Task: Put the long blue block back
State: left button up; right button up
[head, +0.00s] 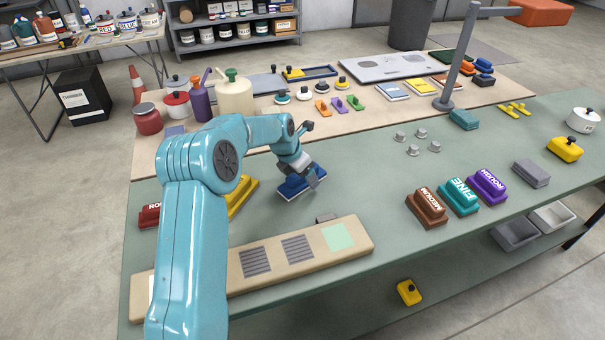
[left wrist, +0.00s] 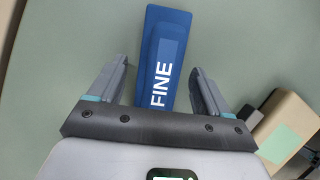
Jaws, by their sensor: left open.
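The long blue block (head: 291,192) lies on the green bench top, below my left gripper (head: 308,177). In the left wrist view the blue block (left wrist: 163,40) shows the word FINE in white, and its far end points away from me. My left gripper (left wrist: 160,66) is open there, with one finger on each side of the near part of the block. I see a gap between each finger and the block. The near end of the block is hidden behind the gripper body. My right gripper is not in view.
A beige board (head: 270,262) with grey striped patches and a green patch lies in front. A yellow block (head: 243,196) and a red block (head: 149,215) are left. Brown (head: 427,208), teal (head: 459,197) and purple (head: 487,187) labelled blocks stand right. Bench between is clear.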

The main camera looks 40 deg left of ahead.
pick_arm(q)
jog(key=v, duration=1.2)
jog(key=shift+w, duration=0.1)
jog(key=shift+d, duration=0.1)
